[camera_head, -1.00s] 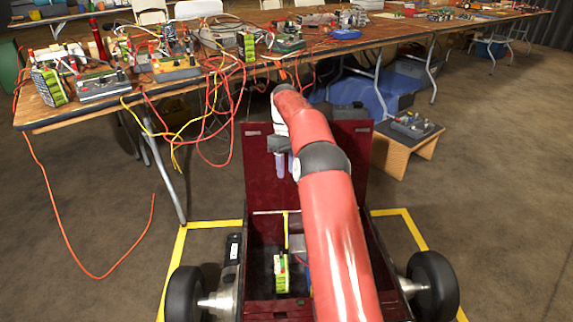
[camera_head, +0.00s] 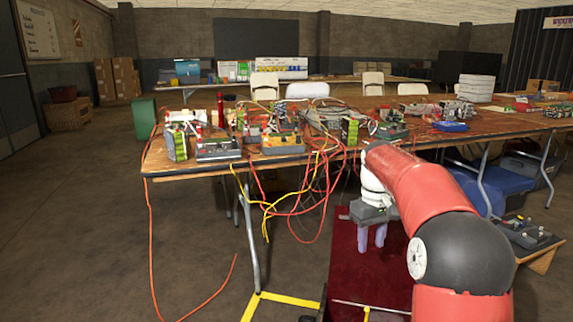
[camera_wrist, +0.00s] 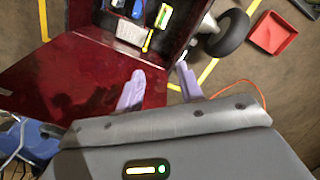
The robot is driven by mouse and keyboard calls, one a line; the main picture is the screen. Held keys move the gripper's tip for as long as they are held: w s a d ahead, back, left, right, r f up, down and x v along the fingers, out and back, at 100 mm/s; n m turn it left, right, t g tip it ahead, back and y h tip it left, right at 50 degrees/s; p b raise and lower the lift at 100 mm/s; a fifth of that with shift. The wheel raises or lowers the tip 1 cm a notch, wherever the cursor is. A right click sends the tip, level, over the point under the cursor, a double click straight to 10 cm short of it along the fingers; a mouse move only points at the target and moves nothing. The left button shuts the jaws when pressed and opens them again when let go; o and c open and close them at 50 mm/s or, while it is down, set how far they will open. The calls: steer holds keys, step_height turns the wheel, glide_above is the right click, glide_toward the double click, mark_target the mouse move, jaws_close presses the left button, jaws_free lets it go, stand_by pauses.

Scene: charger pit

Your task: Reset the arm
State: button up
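My gripper (camera_head: 371,237) hangs at the end of my bent red arm, pointing down in front of the dark red open lid (camera_head: 352,268) of a wheeled box. In the wrist view my gripper (camera_wrist: 158,88) shows two pale purple fingers standing apart with nothing between them. The dark red lid (camera_wrist: 75,80) lies below and to the left of the fingers. The box's open inside shows at the top of the wrist view, with a green-and-yellow item (camera_wrist: 163,17) and a white item (camera_wrist: 131,33) in it.
A long wooden table (camera_head: 205,168) cluttered with electronic devices stands ahead, with red and yellow cables (camera_head: 300,200) hanging off its front edge. A low wooden stand (camera_head: 540,262) is at right. A red tray (camera_wrist: 273,33) lies on the floor. Floor at left is mostly clear.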

steer(key=s+a+r+m+t, duration=0.1)
steer(key=s+a+r+t, duration=0.15)
steer(key=s, duration=0.65)
steer(key=s+a+r+m+t, duration=0.1)
steer(key=s+a+r, duration=0.15)
steer(key=s, duration=0.55)
steer(key=s+f+m+t, duration=0.1)
steer(key=s+f, duration=0.2)
steer(key=s, duration=0.4)
steer(key=s+f+m+t, duration=0.1)
steer(key=s+f, duration=0.2)
steer(key=s, duration=0.4)
steer(key=shift+s+a+t, duration=0.25)
steer(key=shift+a+t, duration=0.1)
